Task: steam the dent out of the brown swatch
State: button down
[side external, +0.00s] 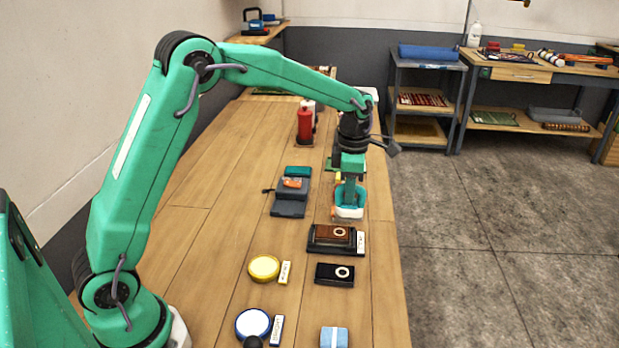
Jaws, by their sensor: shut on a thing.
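The brown swatch (325,233) lies on a dark board (322,248) near the right side of the bench, with a pale ring mark on its right part. A white label stands at the board's right end. My gripper (350,188) points down just behind the swatch, farther from the camera. It is shut on a small teal and white steamer-like tool (349,210) with some orange on it. The tool is upright, and its underside is hidden, so I cannot tell whether it touches the bench. It is not over the swatch.
A black swatch (334,274) with a similar ring lies in front. Yellow (263,267) and blue-rimmed (252,322) round dishes stand left, with labels. A light blue block (334,338) is at the front. A grey stand (289,207) and red bottle (305,125) are behind. Bare bench lies left.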

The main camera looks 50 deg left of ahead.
aim_at(349, 207)
jog(key=shift+f, duration=2.8)
jog(key=shift+s+a, duration=0.6)
jog(key=shift+a, duration=0.05)
jog(key=shift+s+a, duration=0.5)
jog(key=shift+w+d, duration=1.05)
jog(key=shift+d, duration=0.05)
jog(key=shift+w+d+r, duration=0.1)
jog(key=shift+w+r, duration=0.05)
jog(key=shift+r, duration=3.85)
